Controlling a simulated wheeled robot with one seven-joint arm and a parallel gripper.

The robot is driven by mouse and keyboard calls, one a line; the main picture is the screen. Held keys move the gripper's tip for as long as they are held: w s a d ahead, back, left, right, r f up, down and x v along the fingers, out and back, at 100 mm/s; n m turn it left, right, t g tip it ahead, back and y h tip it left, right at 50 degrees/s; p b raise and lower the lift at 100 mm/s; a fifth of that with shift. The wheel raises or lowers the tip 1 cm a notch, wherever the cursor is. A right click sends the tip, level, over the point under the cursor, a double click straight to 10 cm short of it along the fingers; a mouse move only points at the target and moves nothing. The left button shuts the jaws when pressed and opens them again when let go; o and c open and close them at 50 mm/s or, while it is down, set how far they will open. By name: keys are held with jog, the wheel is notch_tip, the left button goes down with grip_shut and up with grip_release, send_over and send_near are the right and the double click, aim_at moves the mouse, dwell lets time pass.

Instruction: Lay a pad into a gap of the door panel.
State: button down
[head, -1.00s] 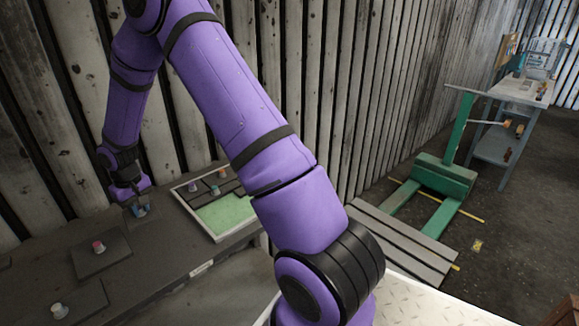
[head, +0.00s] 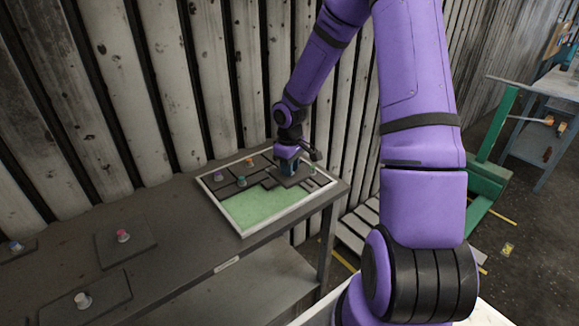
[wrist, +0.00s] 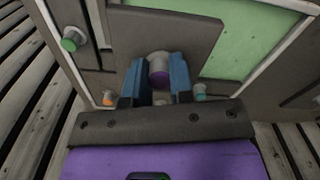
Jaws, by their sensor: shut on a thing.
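The door panel (head: 238,229) is a pale-rimmed tray on the bench, with a bare green area along its near side and dark pads in its far part. My gripper (head: 289,167) is over the panel's far right part. In the wrist view its blue fingers (wrist: 158,78) are shut on the pale, purple-ended knob (wrist: 158,62) of a dark pad (wrist: 180,28). This pad hides part of the panel and sits at an angle to its edges. I cannot tell whether it touches the panel. Pads with purple (head: 218,175), green (head: 241,181) and orange (head: 249,161) knobs sit in the panel.
Loose pads with red (head: 123,236), white (head: 83,300) and blue (head: 15,246) knobs lie on the dark bench (head: 185,235) to the left. A ribbed wall (head: 200,90) stands close behind. A green lifting cart (head: 488,170) is on the floor at right.

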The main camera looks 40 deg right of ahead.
aim_at(289, 179)
jog(key=shift+a+f, duration=0.1)
jog(key=shift+f, duration=2.25)
